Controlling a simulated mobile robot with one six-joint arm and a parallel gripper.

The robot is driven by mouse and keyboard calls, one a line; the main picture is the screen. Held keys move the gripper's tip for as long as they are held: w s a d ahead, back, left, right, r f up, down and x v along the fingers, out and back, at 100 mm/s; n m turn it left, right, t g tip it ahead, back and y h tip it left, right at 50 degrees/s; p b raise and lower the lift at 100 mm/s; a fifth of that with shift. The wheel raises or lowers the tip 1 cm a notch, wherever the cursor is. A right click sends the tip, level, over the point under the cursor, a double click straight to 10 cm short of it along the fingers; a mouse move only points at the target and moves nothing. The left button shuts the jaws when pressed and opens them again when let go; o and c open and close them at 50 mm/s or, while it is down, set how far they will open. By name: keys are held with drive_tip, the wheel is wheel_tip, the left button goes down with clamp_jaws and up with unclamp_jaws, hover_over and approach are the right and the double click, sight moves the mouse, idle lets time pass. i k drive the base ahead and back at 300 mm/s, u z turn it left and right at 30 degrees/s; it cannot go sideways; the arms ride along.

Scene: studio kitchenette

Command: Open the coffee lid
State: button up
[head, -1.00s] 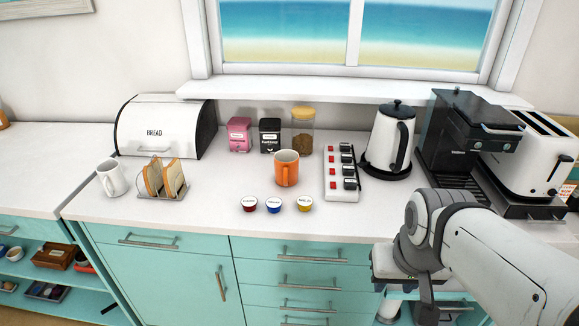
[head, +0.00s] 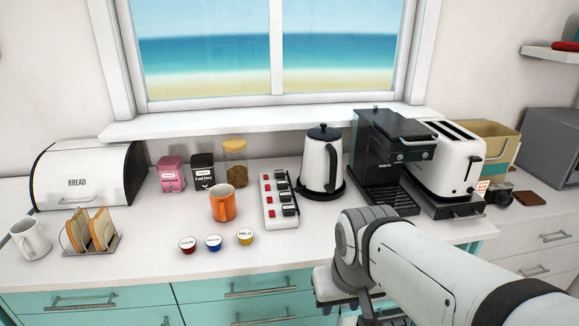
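The black coffee machine (head: 372,165) stands on the counter below the right part of the window. Its dark top lid (head: 398,126) looks lowered and shut, with a round silvery detail at the front. A ribbed drip tray (head: 388,200) juts out at its base. My arm comes in from the lower right and bends in front of the counter edge, below and left of the machine and apart from it. A pale part at the arm's far end shows low in the picture. The fingers cannot be made out there.
A kettle (head: 321,165) stands close left of the machine, and a toaster (head: 450,160) close right. A switched power strip (head: 279,200), an orange mug (head: 222,204) and several coloured pods lie further left.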

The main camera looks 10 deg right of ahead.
sight(402, 130)
drive_tip(key=u, duration=0.1)
drive_tip(key=k, duration=1.05)
drive_tip(key=z, duration=0.75)
drive_tip(key=i, duration=1.35)
drive_tip(key=u, duration=0.55)
